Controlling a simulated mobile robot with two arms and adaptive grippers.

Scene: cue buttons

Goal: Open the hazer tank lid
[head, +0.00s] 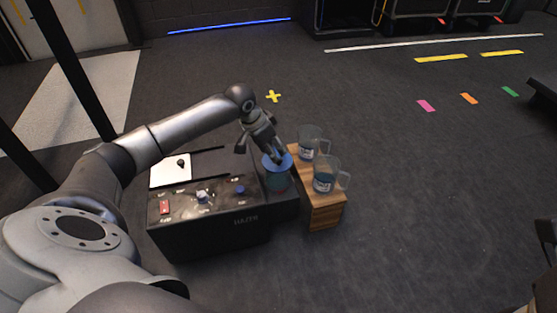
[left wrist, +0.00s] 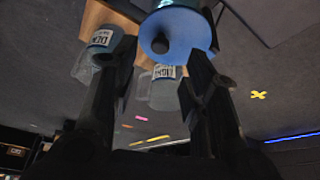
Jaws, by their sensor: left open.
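The hazer (head: 200,232) is a black box on the floor, left of centre in the head view. In the left wrist view the lid (left wrist: 185,28) is a blue disc with a dark round knob (left wrist: 160,44). My left gripper (head: 277,157) is at the lid, pointing down. Its fingers stand apart on either side of the knob (left wrist: 163,55) in the wrist picture, holding nothing. I cannot tell whether they touch the lid.
Two labelled jugs, one at the back (head: 310,140) and one in front (head: 325,175), stand on a wooden block (head: 326,214) right of the hazer. A dark shape (head: 547,238) at the right edge is unclear. Floor beyond is mostly clear, with coloured tape marks.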

